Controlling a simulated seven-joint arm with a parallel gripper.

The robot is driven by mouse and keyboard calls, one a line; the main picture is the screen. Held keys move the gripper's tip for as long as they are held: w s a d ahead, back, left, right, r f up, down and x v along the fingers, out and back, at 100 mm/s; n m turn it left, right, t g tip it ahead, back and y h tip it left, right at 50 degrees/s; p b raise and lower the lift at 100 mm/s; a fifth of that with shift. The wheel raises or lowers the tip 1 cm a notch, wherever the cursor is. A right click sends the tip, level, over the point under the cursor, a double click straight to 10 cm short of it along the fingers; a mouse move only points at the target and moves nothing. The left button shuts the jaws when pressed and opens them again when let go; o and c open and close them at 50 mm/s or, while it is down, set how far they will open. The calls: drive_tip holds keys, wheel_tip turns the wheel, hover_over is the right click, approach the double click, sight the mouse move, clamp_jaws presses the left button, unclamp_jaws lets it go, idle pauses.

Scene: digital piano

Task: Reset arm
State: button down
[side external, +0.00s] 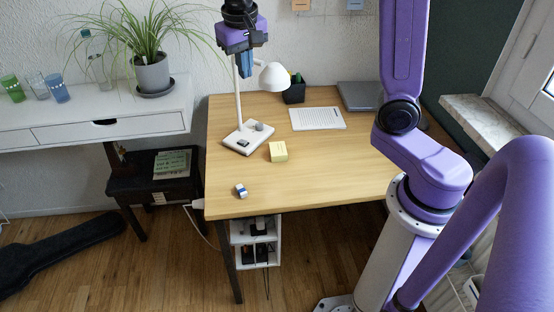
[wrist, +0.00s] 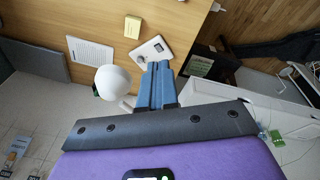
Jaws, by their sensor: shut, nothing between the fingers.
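My gripper (side external: 246,74) hangs in the air at the upper middle of the side external view, fingers pointing down, in front of the wall and close to the white desk lamp. Its blue fingers are together and hold nothing. They also show in the wrist view (wrist: 158,68), side by side over the lamp's base area. My gripper appears well above the wooden desk (side external: 330,165) and touches nothing that I can see.
The lamp's white head (side external: 273,77) is close beside my gripper. A yellow block (side external: 278,152), an eraser (side external: 241,190), paper (side external: 317,118) and a pen cup (side external: 294,92) stand on the desk. A potted plant (side external: 153,74) is left. The desk's front right is clear.

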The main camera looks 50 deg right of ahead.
drive_tip(key=s+a+f+n+y, duration=0.1)
drive_tip(key=s+f+n, duration=0.3)
drive_tip(key=s+n, duration=0.4)
drive_tip(key=s+a+f+n+g+y, duration=0.1)
drive_tip(key=s+f+n, duration=0.2)
drive_tip(key=s+n, duration=0.5)
drive_tip(key=s, duration=1.2)
drive_tip(key=shift+f+n, duration=0.3)
drive_tip(key=shift+f, duration=0.1)
